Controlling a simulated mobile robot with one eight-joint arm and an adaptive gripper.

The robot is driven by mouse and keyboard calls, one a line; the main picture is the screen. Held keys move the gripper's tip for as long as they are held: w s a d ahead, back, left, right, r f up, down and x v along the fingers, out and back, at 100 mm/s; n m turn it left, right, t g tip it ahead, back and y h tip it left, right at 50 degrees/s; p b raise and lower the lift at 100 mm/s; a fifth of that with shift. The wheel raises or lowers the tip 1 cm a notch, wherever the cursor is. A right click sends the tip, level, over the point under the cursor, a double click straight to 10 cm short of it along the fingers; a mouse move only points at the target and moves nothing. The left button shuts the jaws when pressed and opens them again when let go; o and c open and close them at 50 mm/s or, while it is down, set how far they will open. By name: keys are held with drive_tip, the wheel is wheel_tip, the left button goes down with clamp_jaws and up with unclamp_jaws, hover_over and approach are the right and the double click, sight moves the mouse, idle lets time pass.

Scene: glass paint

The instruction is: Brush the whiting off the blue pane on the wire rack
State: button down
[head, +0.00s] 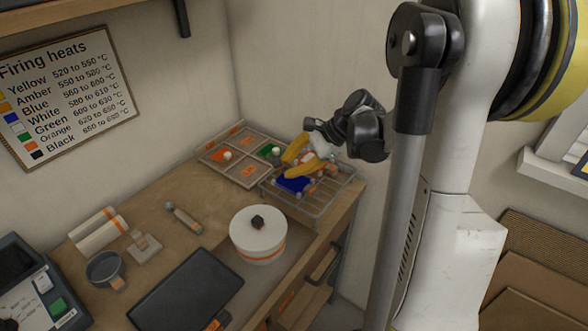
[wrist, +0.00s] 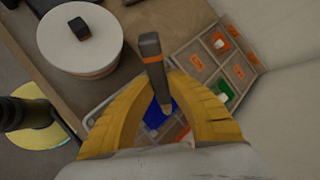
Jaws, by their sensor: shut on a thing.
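The wire rack (head: 318,209) stands at the far right end of the bench, with the blue pane (head: 294,184) on it. In the wrist view the blue pane (wrist: 154,117) lies beyond the held tool and is partly hidden by my fingers. My gripper (head: 292,160), with yellow fingers, is over the rack. Whiting on the pane is too small to make out.
A compartment tray (head: 236,168) with coloured pieces lies behind the rack against the wall. A round white lidded tub (head: 258,225) stands in front. A black slab (head: 188,290), a cup (head: 103,268) and a handled tool (head: 184,218) lie further left.

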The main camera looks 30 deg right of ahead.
drive_tip(key=shift+w+a, duration=0.3)
drive_tip(key=shift+w, duration=0.55)
drive_tip(key=shift+w+a, duration=0.3)
drive_tip(key=shift+w, duration=0.5)
hover_over(299, 192)
drive_tip(key=shift+w+d, duration=0.15)
drive_tip(key=shift+w, duration=0.05)
drive_tip(key=shift+r+p, duration=1.75)
drive_tip(key=shift+r, duration=0.8)
wheel_tip(299, 192, up, 11)
drive_tip(key=p, duration=0.8)
